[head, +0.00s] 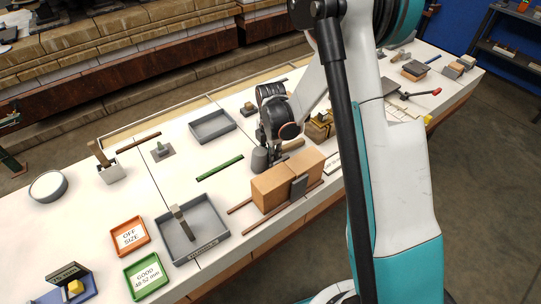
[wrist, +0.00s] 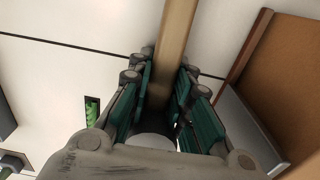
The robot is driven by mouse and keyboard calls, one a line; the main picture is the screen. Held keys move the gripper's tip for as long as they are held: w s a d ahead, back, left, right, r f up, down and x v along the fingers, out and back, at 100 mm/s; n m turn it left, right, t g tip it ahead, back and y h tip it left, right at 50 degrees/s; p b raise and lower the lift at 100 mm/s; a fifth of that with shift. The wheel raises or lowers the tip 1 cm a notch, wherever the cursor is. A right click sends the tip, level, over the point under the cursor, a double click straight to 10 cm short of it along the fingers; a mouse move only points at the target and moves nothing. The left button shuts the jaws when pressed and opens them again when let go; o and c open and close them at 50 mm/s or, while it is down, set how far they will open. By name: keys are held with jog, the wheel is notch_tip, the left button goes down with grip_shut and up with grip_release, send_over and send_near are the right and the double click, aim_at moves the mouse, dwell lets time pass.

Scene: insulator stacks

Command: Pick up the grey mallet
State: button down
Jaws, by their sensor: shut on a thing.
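My gripper (wrist: 160,105) is shut on the light wooden handle (wrist: 175,45) of the grey mallet, with teal finger pads on both sides of it. In the wrist view the handle runs up out of the top edge. In the head view my gripper is low over the white table, behind the tan box. The handle (head: 294,145) sticks out to its right, and a grey rounded part that looks like the mallet head (head: 260,159) shows at its lower left. I cannot tell whether the mallet touches the table.
The tan box (head: 287,180) stands close in front of my gripper, with a brown rail beside it. A green bar (head: 220,167) lies to the left, and an empty grey tray (head: 212,126) is behind. A larger grey tray (head: 208,238) holds a handled tool. White table is bare between them.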

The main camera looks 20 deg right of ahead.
notch_tip(320, 180, up, 20)
jog(key=p, duration=0.6)
jog(key=shift+p, duration=0.35)
jog(key=shift+f, duration=0.1)
